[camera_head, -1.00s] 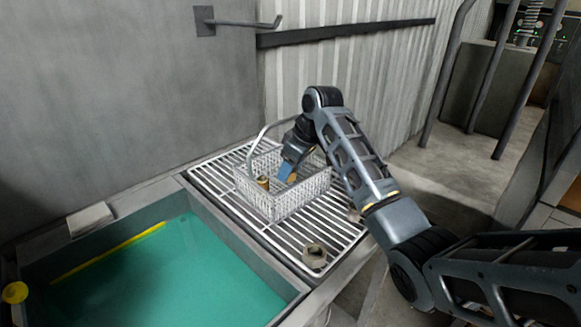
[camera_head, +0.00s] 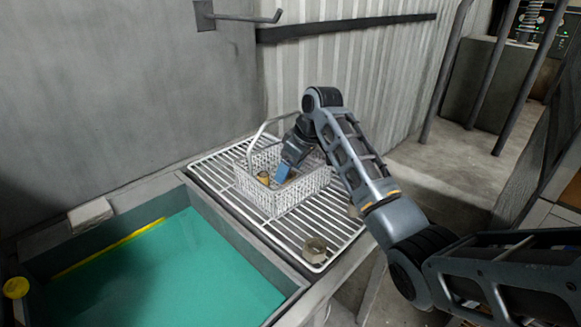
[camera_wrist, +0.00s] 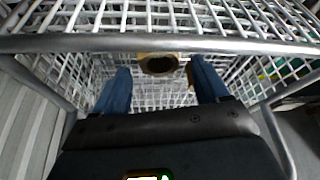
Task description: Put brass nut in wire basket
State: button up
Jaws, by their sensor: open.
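The white wire basket (camera_head: 300,193) with a raised handle stands on the metal rack (camera_head: 225,186). My gripper (camera_head: 283,172) points down into it with blue fingers. The wrist view shows my gripper (camera_wrist: 160,68) open, its fingers apart inside the basket. A brass piece with a round dark hole (camera_wrist: 160,64) lies between them, apart from both; I take it to be the brass nut. Another brass-coloured bit (camera_wrist: 190,76) shows beside the right finger, mostly hidden. The head view shows a brass piece (camera_head: 263,178) in the basket, left of the fingers; which one it is, I cannot tell.
A dull hex nut (camera_head: 315,249) lies on the rack in front of the basket, and another (camera_head: 353,211) shows partly beside my arm. A tank of green liquid (camera_head: 165,275) is at left. The basket's handle (camera_head: 262,128) arches close to my gripper.

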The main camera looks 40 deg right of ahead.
jog(key=v, duration=1.3)
